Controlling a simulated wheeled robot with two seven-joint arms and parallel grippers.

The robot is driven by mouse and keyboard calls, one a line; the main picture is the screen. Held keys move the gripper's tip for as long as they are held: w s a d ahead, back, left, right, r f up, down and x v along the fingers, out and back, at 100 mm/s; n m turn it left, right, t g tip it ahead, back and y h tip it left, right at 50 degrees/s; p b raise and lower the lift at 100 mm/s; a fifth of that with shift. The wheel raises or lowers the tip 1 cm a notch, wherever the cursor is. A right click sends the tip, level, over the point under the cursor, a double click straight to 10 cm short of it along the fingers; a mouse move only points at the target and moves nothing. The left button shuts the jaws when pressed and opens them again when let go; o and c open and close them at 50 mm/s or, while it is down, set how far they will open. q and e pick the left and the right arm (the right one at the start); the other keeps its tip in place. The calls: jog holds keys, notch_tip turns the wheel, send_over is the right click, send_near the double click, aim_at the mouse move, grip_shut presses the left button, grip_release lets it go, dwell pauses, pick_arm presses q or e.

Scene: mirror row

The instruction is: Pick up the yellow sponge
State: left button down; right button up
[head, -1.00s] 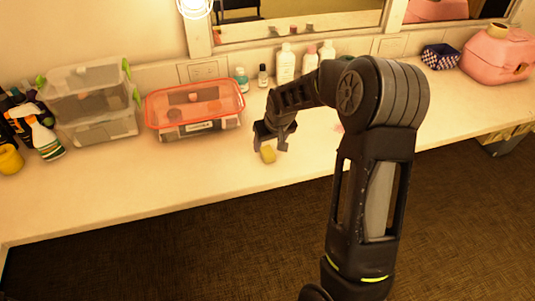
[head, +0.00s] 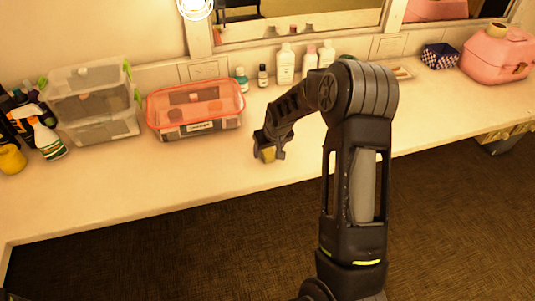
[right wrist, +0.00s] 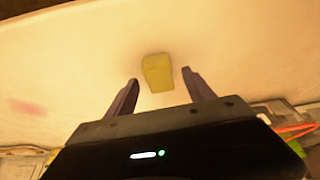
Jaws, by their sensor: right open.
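The yellow sponge (head: 268,154) is a small block on the counter near its front edge in the head view. My right gripper (head: 270,151) is right at it, with its dark fingers on either side and partly hiding it. In the right wrist view the sponge (right wrist: 157,70) lies between and slightly beyond the open fingertips (right wrist: 160,80), with a gap showing on each side. I cannot tell the height of the fingertips above the counter. My left gripper is not in view.
A red-lidded plastic box (head: 196,104) and stacked clear bins (head: 92,100) stand to the left. Several bottles (head: 285,64) line the back. A pink case (head: 497,57) sits at the far right. The counter (head: 180,180) left of the gripper is clear.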

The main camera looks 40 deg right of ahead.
aim_at(268, 152)
jog(key=shift+c, duration=0.3)
grip_shut()
dwell(0.4)
notch_tip(268, 152, up, 10)
jog(key=b, duration=0.1)
jog(key=shift+b, duration=0.3)
dwell(0.4)
